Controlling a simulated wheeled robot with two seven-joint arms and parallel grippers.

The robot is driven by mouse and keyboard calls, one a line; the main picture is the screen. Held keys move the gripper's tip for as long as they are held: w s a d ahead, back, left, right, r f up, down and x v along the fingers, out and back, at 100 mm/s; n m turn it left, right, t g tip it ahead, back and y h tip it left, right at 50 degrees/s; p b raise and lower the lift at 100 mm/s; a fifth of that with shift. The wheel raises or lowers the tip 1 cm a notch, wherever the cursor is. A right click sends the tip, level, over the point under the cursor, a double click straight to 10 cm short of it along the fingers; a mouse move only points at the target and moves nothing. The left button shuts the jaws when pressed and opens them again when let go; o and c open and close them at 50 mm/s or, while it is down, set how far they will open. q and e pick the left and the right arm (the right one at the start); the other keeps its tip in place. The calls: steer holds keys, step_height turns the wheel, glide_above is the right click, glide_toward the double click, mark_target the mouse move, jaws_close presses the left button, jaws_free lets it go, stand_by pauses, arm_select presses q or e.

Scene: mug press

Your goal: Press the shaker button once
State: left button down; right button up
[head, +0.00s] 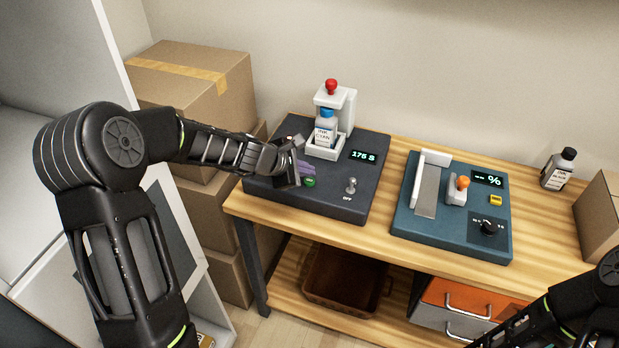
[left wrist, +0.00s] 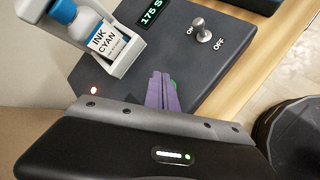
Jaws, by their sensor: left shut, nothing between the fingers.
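The shaker is a dark panel (head: 336,207) on the left of the wooden table. A white holder (head: 347,108) with a red knob (head: 331,86) on top stands on it and holds an ink bottle (head: 325,132) with a blue cap; the bottle's label reads "INK CYAN" in the left wrist view (left wrist: 103,42). A green button (head: 309,182) sits near the panel's front; its edge shows beside the fingers in the left wrist view (left wrist: 174,85). My left gripper (head: 306,172) is shut, its purple fingers at the green button; I cannot tell whether they touch it. My right gripper is out of view.
The panel has a display (head: 363,157) reading about 175 S and a toggle switch (head: 351,186) by the word OFF. A blue-teal panel (head: 405,223) with a slider and dial stands to the right.

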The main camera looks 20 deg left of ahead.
mark_target(307, 182)
arm_select(q)
step_height(307, 182, up, 5)
steer(key=p, duration=0.4)
steer(key=shift+p, duration=0.3)
stand_by(0.8)
